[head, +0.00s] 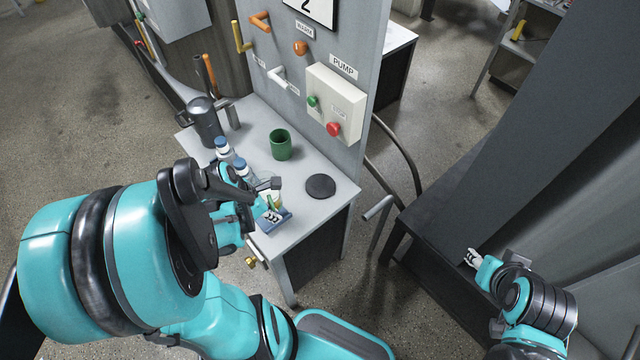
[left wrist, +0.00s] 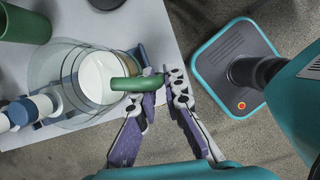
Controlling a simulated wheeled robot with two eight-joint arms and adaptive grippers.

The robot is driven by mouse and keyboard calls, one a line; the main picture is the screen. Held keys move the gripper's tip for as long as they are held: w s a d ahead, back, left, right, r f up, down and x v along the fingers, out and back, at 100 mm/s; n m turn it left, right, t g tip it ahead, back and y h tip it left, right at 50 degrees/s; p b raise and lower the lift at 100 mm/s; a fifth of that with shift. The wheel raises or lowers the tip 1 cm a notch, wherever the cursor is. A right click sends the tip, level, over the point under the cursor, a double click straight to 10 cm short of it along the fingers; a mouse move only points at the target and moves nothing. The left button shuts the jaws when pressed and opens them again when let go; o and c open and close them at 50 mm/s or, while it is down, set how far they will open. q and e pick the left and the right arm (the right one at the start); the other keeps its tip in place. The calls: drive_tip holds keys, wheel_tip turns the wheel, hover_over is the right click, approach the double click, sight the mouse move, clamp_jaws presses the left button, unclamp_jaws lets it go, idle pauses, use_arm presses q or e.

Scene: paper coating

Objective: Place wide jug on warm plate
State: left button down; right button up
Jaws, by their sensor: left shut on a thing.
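The wide jug (left wrist: 72,75) is clear glass with a white content or base and a green handle (left wrist: 138,83). My left gripper (left wrist: 160,82) is shut on that handle, with the fingers on either side of its end. In the head view my left gripper (head: 268,186) is over the table's front part and hides most of the jug. I cannot tell whether the jug touches the surface below. The warm plate appears to be the dark round disc (head: 320,186) near the table's right corner, with nothing on it. My right gripper (head: 472,258) is far right; its opening is unclear.
A green cup (head: 280,145) stands behind the disc. Blue-capped bottles (head: 223,148) and a dark grey appliance (head: 205,122) stand left. A small blue device (head: 273,220) is at the front edge. A panel with a pump box (head: 334,103) rises behind. Table surface around the disc is clear.

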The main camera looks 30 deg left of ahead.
use_arm(q)
drive_tip(key=w+d+b, duration=0.1)
drive_tip(key=w+d, duration=0.3)
drive_tip(key=w, duration=0.4)
drive_tip(key=w+d+b, duration=0.2)
drive_tip(key=w+d, duration=0.1)
drive_tip(key=w, duration=0.5)
drive_tip(key=shift+m, duration=0.4)
drive_tip(key=f+b, duration=0.1)
drive_tip(key=f, duration=0.1)
drive_tip(key=f+b, duration=0.1)
drive_tip(key=f, duration=0.1)
drive_tip(key=f+b, duration=0.1)
drive_tip(key=f, duration=0.1)
drive_tip(key=shift+w+d+f, duration=0.1)
drive_tip(key=shift+d+f, duration=0.2)
drive_tip(key=shift+f, duration=0.1)
drive_tip(key=shift+w+f+b, duration=0.2)
drive_tip(key=shift+f+b, duration=0.15)
drive_tip(key=shift+b, duration=0.05)
drive_tip(key=shift+r, duration=0.15)
